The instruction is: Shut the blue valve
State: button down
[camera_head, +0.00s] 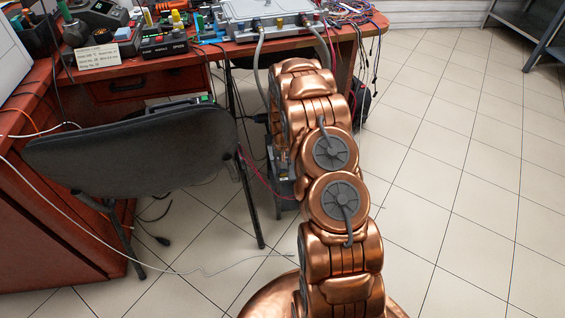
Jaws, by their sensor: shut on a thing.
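A pale grey box (270,10) sits on the red-brown table at the top of the head view. Small dark and coloured fittings (280,22) line its front face. They are too small for me to tell which of them, if any, is the blue valve. One grey hose (257,62) curves down from the box's front left, and another (326,42) from its front right. My copper arm reaches up from the bottom toward the table, and its far end lies in front of and below the box. My gripper is not visible; the arm's own links hide that area.
A dark chair (130,148) stands left of my arm, close to the table (190,58). Tools and instruments crowd the tabletop's left, and cables (350,12) hang off its right end. A thin white cable crosses the floor. Tiled floor (455,150) on the right is clear.

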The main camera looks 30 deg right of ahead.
jog(key=m+p, duration=0.1)
jog(key=m, duration=0.2)
jog(key=shift+a+m, duration=0.1)
jog(key=shift+m, duration=0.2)
jog(key=shift+m+p, duration=0.65)
jog(key=shift+m, duration=1.25)
jog(key=c, duration=0.9)
grip_release()
jog(key=shift+r, duration=0.15)
notch_tip(320, 180, up, 12)
jog(key=shift+f, duration=0.1)
